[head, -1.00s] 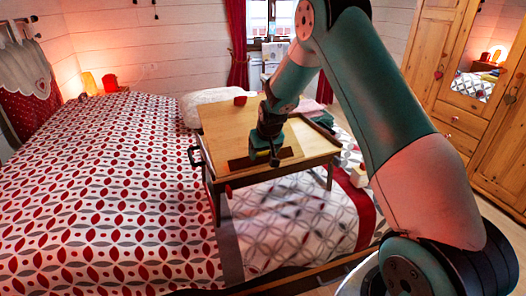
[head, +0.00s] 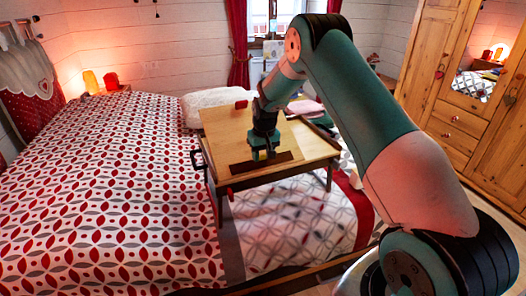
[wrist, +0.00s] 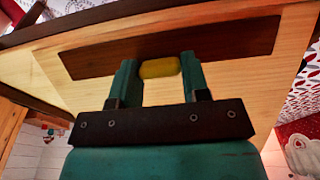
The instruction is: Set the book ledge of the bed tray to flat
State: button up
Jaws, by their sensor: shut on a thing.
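The wooden bed tray (head: 225,125) stands on its legs on the bed. The book ledge (head: 287,157) is a dark brown strip along the front part of its top; it also shows in the wrist view (wrist: 240,38). I cannot tell for sure whether it lies flat or is slightly tilted. My gripper (head: 263,155) is low over the ledge, pointing down at it. In the wrist view my gripper (wrist: 159,70) has its two fingers on either side of a small yellow piece (wrist: 159,67), shut on it, at the ledge's edge. The fingertips partly hide the ledge.
A small red object (head: 241,104) sits at the tray's back. The patterned bed (head: 100,190) surrounds the tray. A wooden wardrobe (head: 425,70) stands at right.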

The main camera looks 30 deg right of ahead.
jog(key=o, duration=0.9)
jog(key=shift+r, duration=0.1)
jog(key=r, duration=0.5)
jog(key=s+r+b, duration=0.1)
jog(key=r, duration=0.5)
jog(key=s+r+b, duration=0.1)
jog(key=r, duration=0.5)
jog(key=shift+s+a+r, duration=0.1)
jog(key=shift+a, duration=0.15)
